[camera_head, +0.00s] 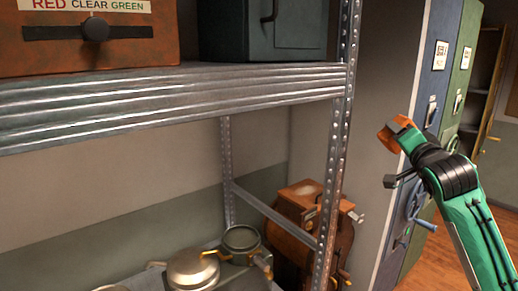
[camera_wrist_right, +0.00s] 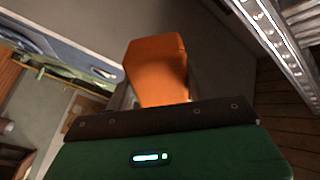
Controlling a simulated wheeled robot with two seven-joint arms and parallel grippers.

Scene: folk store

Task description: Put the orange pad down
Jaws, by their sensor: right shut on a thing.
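The orange pad (camera_wrist_right: 157,70) is a small block held out beyond my right wrist in the right wrist view. In the head view the orange pad (camera_head: 391,138) shows at the tip of my right gripper (camera_head: 402,128), which is shut on it. The pad is held in the air to the right of the metal shelf rack, in front of the blue and green cabinets. The gripper's fingers are mostly hidden in the wrist view. My left gripper is not in view.
A metal shelf (camera_head: 180,95) carries an orange-brown box (camera_head: 140,50) and a dark grey box (camera_head: 280,35). Below are metal pots (camera_head: 193,270) and a wooden machine (camera_head: 305,205) with handles. The rack's post (camera_head: 338,150) stands between the shelf and my right arm. A blue cabinet (camera_head: 425,90) stands at right.

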